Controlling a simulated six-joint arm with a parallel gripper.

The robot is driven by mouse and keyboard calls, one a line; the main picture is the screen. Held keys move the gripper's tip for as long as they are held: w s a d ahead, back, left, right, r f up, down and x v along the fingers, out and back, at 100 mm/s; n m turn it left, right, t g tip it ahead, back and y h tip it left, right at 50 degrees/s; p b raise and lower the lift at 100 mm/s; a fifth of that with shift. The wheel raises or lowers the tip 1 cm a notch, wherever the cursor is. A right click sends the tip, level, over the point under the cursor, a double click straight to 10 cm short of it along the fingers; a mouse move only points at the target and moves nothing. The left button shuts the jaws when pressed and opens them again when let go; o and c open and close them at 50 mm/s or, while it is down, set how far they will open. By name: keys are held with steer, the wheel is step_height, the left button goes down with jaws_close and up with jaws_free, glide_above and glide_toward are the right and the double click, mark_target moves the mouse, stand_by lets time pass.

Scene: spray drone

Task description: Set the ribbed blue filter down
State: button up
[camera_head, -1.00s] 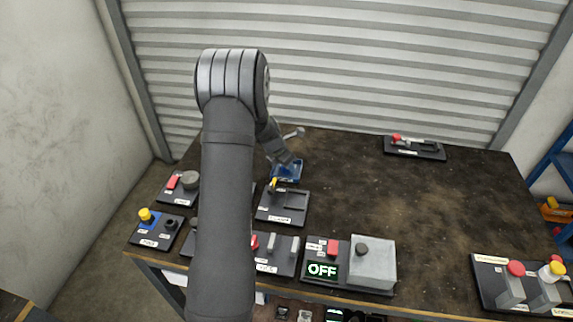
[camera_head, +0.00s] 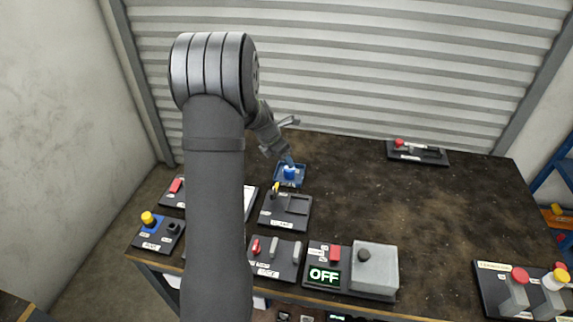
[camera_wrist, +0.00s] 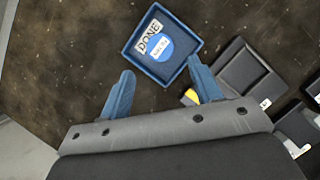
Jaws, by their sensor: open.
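The ribbed blue filter (camera_head: 290,172) stands in a small blue tray (camera_head: 300,182) near the middle left of the bench. In the wrist view the filter (camera_wrist: 160,67) is a blue disc with a white label, seen from above, inside the tray marked DONE (camera_wrist: 135,60). Its ribs are too small to make out. My gripper (camera_head: 287,157) is just above the filter. In the wrist view its two blue fingers (camera_wrist: 160,72) are spread apart, with nothing between them. The filter appears apart from the fingers.
A black fixture with a square recess (camera_head: 285,208) lies in front of the tray. Several switch panels line the front edge, including an OFF display (camera_head: 324,277) and a grey box (camera_head: 375,268). A black holder (camera_head: 417,153) lies at the back right. The bench's middle right is clear.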

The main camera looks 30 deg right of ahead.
mark_target(289, 170)
steer(key=v, duration=0.3)
steer(key=shift+a+r, duration=0.1)
steer(key=shift+r, duration=0.2)
steer(key=x, duration=1.2)
steer(key=shift+s+f, duration=0.1)
steer(key=shift+f, duration=0.1)
step_height(289, 170, up, 2)
steer(key=shift+r, duration=0.55)
